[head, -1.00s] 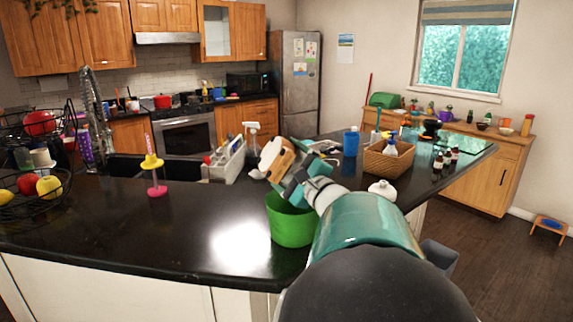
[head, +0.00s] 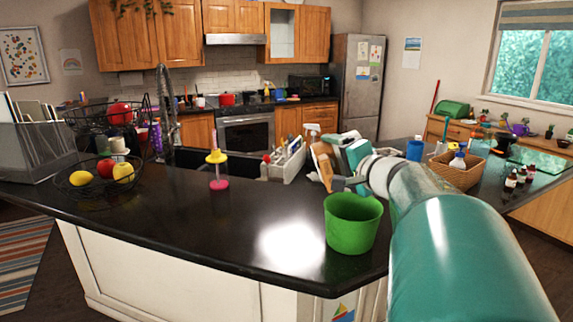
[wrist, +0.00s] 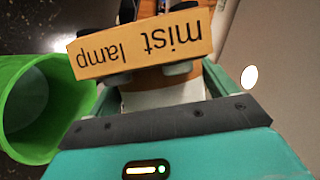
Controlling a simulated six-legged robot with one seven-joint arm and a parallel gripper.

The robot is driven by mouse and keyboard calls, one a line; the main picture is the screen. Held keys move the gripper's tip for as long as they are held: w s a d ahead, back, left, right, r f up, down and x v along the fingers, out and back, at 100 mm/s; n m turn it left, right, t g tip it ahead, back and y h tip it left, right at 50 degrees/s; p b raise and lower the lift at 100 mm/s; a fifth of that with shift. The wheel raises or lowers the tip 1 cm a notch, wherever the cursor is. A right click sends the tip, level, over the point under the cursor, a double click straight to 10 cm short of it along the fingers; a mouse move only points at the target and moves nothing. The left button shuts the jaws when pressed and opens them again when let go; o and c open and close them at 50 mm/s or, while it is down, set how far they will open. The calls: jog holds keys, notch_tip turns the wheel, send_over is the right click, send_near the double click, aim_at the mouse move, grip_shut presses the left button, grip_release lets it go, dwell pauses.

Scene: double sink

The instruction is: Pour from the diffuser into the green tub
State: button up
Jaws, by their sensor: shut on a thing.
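The diffuser (head: 321,164) is brown and tilted, held up behind the green tub in the head view. In the wrist view its orange label (wrist: 143,45) reads "mist lamp" upside down. My gripper (head: 338,163) is shut on the diffuser, and its dark jaws partly hide it. The green tub (head: 350,232) stands upright on the black counter near the front edge, with its open mouth up. In the wrist view the tub (wrist: 75,130) is at the left, beside the diffuser. I cannot tell whether the diffuser is over the tub's rim.
A white caddy (head: 287,163) stands behind, near the sink, with a spray bottle (head: 312,132). A wicker basket (head: 455,174) and small bottles are at the right. A pink and yellow stand (head: 217,172) and a wire fruit basket (head: 95,186) are at the left. Counter left of the tub is clear.

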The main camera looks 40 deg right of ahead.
notch_tip(320, 180, up, 2)
jog(key=n, duration=0.1)
jog(key=n+g, duration=0.1)
jog(key=shift+r+n+h, duration=0.25)
jog(key=shift+n+h, duration=0.05)
notch_tip(320, 180, up, 2)
jog(key=n+g+h, duration=0.1)
jog(key=n, duration=0.1)
jog(key=shift+n+g, duration=0.3)
notch_tip(320, 180, up, 3)
jog(key=n+g+h, duration=0.1)
jog(key=n, duration=0.2)
jog(key=shift+g+h, duration=0.3)
jog(key=shift+g, duration=0.1)
jog(key=shift+r+n+g+h, duration=0.3)
jog(key=shift+r+n+h, duration=0.4)
jog(key=shift+n, duration=0.4)
jog(key=shift+r, duration=0.1)
